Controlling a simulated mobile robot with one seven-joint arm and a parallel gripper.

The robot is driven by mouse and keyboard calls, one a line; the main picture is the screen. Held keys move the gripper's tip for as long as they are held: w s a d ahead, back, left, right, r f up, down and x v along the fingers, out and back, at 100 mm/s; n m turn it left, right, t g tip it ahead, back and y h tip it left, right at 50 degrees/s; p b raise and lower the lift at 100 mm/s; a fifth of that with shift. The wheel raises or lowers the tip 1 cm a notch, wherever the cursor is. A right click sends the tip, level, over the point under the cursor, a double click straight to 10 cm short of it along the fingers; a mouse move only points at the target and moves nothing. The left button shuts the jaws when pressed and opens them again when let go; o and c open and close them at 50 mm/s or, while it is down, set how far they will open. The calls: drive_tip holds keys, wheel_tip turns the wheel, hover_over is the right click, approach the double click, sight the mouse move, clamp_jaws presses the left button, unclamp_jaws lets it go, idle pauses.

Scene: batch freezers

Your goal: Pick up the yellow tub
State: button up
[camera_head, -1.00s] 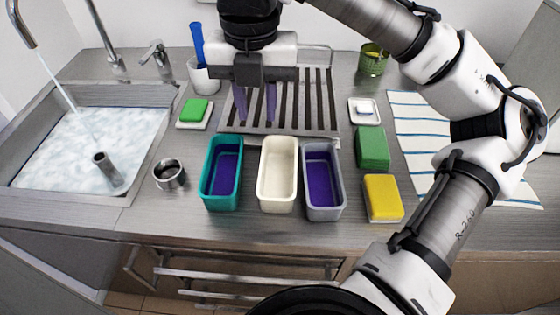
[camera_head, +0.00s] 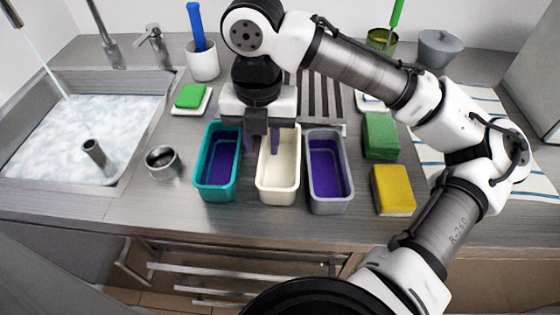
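Three open tubs stand in a row on the steel counter: a teal tub (camera_head: 236,178), a pale cream-yellow tub (camera_head: 279,197) and a grey tub (camera_head: 330,206). The cream one is the only tub near yellow; it stands upright in the middle and looks empty. My gripper (camera_head: 262,145) points down over its far left part. The purple fingers are apart: one shows over the cream tub's opening, the other near the gap beside the teal tub. They look empty. I cannot tell how deep the tips are or whether they touch the tub.
A yellow sponge (camera_head: 394,190) and a green sponge (camera_head: 380,136) lie right of the tubs. A small metal cup (camera_head: 162,162) stands left, near the water-filled sink (camera_head: 60,140). A slatted rack (camera_head: 322,100) lies behind. The counter's front strip is clear.

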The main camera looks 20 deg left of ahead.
sight(263, 151)
wheel_tip(263, 151, down, 4)
drive_tip(key=shift+s+f, duration=0.1)
clamp_jaws()
idle(0.5)
